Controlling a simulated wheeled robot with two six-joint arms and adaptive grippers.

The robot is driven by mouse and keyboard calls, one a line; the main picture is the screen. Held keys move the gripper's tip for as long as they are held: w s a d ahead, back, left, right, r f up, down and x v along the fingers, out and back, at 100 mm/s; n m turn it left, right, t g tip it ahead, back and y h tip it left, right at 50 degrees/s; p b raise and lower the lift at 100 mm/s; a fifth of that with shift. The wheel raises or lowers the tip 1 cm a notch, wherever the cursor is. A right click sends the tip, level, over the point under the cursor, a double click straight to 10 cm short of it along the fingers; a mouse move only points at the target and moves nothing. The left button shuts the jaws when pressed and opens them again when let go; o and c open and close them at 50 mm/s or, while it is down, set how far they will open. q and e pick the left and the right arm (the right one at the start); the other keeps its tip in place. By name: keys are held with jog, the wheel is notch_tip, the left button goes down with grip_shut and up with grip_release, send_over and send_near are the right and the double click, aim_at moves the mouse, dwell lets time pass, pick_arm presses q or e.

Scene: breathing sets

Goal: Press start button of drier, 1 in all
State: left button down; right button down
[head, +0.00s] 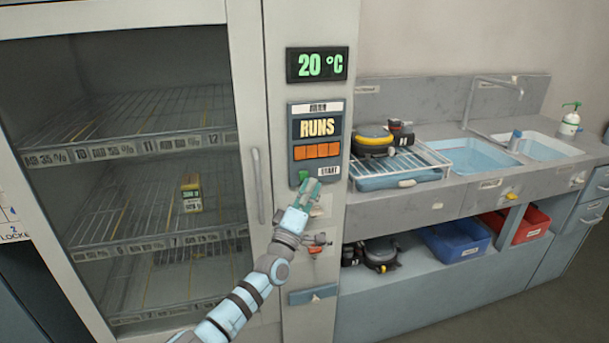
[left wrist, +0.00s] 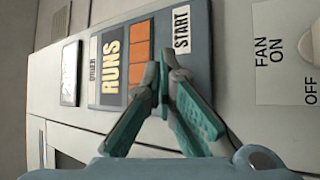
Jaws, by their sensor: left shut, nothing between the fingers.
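The drier is a grey cabinet with a glass door (head: 150,130) and a control panel (head: 297,132). The panel has a RUNS sign (head: 317,127), several orange blocks (head: 317,151) and a START label (head: 328,170). The green start button (head: 303,174) shows just above my left fingertips. My left gripper (head: 311,186) is shut and empty at the panel's lower edge. In the left wrist view its fingertips (left wrist: 159,72) meet in front of the panel beside the START label (left wrist: 181,29), and the button is hidden. I cannot tell whether they touch it. My right gripper is not in view.
A green 20 °C display (head: 317,64) is above the panel. A FAN ON/OFF label (left wrist: 280,55) is below it. The door handle (head: 257,185) stands left of my arm. A dish rack (head: 400,165) and sinks are to the right.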

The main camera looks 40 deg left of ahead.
pick_arm(q)
jog(key=s+d+p, duration=0.1)
jog(key=d+p, duration=0.1)
jog(key=s+d+p, duration=0.1)
jog(key=d+p, duration=0.1)
jog(key=shift+s, duration=0.4)
dwell(0.7)
jog(key=shift+f, duration=0.1)
